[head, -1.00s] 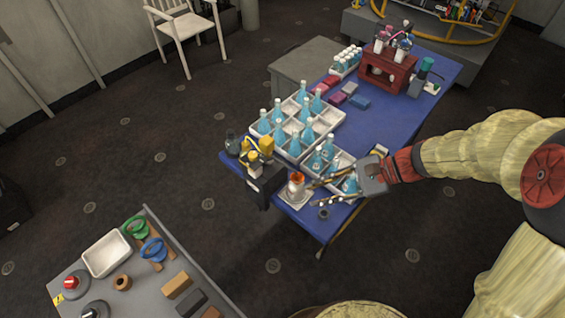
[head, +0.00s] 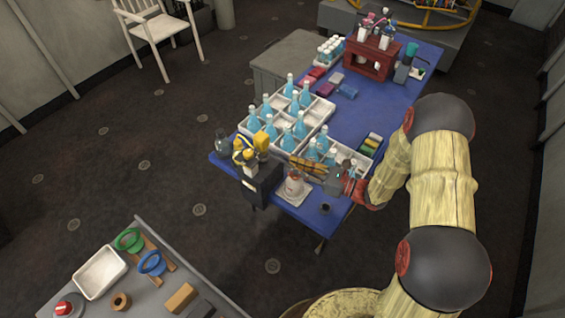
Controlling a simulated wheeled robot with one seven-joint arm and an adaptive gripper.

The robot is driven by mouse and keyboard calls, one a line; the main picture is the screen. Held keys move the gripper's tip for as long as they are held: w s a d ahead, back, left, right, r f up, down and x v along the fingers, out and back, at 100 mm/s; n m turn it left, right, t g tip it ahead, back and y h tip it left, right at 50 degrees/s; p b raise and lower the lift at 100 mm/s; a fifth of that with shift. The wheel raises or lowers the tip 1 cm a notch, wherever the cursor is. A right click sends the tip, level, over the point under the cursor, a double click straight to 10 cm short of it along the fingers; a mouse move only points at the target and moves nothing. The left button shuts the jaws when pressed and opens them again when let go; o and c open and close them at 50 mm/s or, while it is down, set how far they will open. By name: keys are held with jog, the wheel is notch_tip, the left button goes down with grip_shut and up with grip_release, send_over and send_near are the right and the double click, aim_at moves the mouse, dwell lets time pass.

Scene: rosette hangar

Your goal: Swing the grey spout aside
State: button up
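I cannot clearly pick out a grey spout. My gripper (head: 303,166) is over the near end of the blue table, its brownish fingers pointing left. The fingers lie close together, and the gap between them is too small to judge. Their tips are near a dark stand (head: 262,183) with yellow and white parts on top, at the table's near left corner. Contact cannot be told. Just below the fingers, a small white and red vessel (head: 294,184) stands on a white square plate (head: 293,198).
Trays of blue bottles (head: 289,122) stand behind the gripper. A small dark cup (head: 326,208) is near the front edge of the blue table (head: 350,118). A red rack (head: 369,58) stands at the far end. A grey bench (head: 150,297) is at lower left, with open floor between.

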aim_at(283, 161)
jog(key=shift+b+x, duration=0.4)
jog(key=shift+x, duration=1.75)
grip_shut()
